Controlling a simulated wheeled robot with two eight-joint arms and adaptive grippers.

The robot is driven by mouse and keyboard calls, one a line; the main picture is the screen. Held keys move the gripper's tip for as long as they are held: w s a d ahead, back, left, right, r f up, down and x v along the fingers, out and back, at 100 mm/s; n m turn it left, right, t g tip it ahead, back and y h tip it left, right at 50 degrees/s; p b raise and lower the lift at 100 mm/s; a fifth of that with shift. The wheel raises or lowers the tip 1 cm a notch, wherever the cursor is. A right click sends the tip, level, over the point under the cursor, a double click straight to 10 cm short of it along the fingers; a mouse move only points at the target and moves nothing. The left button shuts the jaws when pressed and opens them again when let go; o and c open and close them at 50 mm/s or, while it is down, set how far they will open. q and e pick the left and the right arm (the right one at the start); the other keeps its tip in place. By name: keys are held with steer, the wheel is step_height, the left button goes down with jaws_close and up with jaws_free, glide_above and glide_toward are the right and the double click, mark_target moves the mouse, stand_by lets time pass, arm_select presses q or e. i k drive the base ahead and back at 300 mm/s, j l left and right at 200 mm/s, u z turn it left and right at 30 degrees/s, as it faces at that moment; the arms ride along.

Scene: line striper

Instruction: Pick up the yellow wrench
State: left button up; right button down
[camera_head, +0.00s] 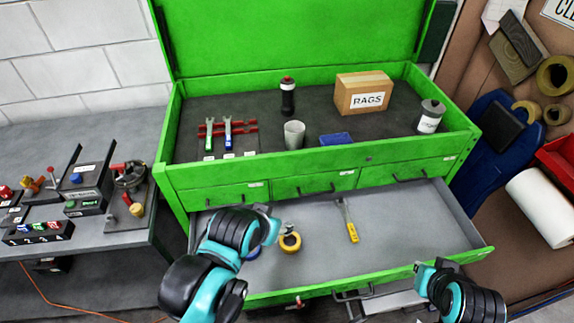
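The yellow wrench (351,229) lies in the open top drawer (400,222) of the green tool chest. Its yellow handle points toward me and its grey head points toward the back of the drawer. My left gripper (270,220) is over the left part of the drawer, to the left of the wrench and apart from it. My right gripper (428,275) is at the drawer's front right edge, to the right of the wrench and nearer to me. Both grippers are seen partly from behind, and their finger openings are unclear. Nothing covers the wrench.
A yellow tape roll (290,242) lies in the drawer beside my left gripper, with a blue item (252,253) partly hidden there. The upper tray holds a green wrench (208,134), a blue wrench (228,133), a cup (294,134) and a RAGS box (361,93). The drawer's right side is clear.

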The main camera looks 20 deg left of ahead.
mark_target(354, 238)
steer(key=i+l+u, duration=0.1)
steer(key=l+u, duration=0.25)
steer(key=l, duration=0.15)
steer(key=i+l+u, duration=0.1)
steer(key=l+u, duration=0.2)
steer(key=l, duration=0.2)
steer(key=l+u, duration=0.35)
steer(key=l, duration=0.15)
